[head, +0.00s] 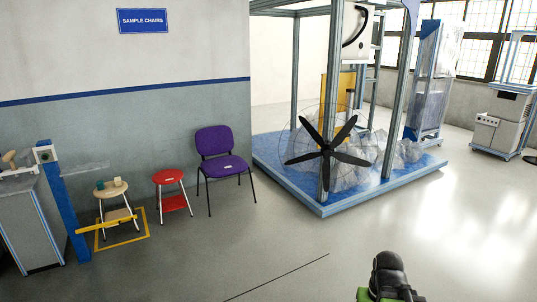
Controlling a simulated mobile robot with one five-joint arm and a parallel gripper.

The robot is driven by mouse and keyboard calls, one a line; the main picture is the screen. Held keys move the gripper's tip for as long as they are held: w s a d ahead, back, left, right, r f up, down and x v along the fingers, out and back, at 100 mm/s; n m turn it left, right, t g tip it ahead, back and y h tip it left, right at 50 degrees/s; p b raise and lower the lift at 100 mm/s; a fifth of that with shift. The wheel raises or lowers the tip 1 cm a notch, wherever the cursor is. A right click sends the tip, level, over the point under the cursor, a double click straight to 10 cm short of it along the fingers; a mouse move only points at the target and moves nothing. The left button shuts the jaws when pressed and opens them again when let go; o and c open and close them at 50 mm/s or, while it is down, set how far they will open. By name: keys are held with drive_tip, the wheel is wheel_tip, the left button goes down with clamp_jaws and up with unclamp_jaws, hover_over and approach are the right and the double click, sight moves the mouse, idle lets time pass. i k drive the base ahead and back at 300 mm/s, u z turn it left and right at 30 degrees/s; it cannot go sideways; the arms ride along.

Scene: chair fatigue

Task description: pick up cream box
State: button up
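A small cream box (100,187) appears to sit on the round wooden top of a low stool (109,193) at the left. It is tiny at this distance and its shape is hard to make out. A small dark green block (117,182) sits just right of it on the same stool. A black rounded part with green below it shows at the bottom edge, right of centre, far from the stool. No gripper fingers can be made out in this view.
The stool stands inside a yellow floor frame (148,236), behind a yellow bar (106,225) beside a blue post (62,205). A red stool (169,178) and purple chair (221,165) stand to its right. The middle floor is clear.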

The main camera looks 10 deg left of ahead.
sight(117, 180)
drive_tip(key=u, duration=0.2)
drive_tip(key=i, duration=2.6)
drive_tip(key=u, duration=0.55)
drive_tip(key=i, duration=2.25)
drive_tip(key=u, duration=1.1)
drive_tip(key=i, duration=1.75)
drive_tip(key=u, duration=1.55)
drive_tip(key=i, duration=1)
drive_tip(key=u, duration=0.3)
drive_tip(key=k, duration=0.75)
drive_tip(key=u, duration=0.25)
drive_tip(key=i, duration=1.25)
drive_tip(key=z, duration=0.05)
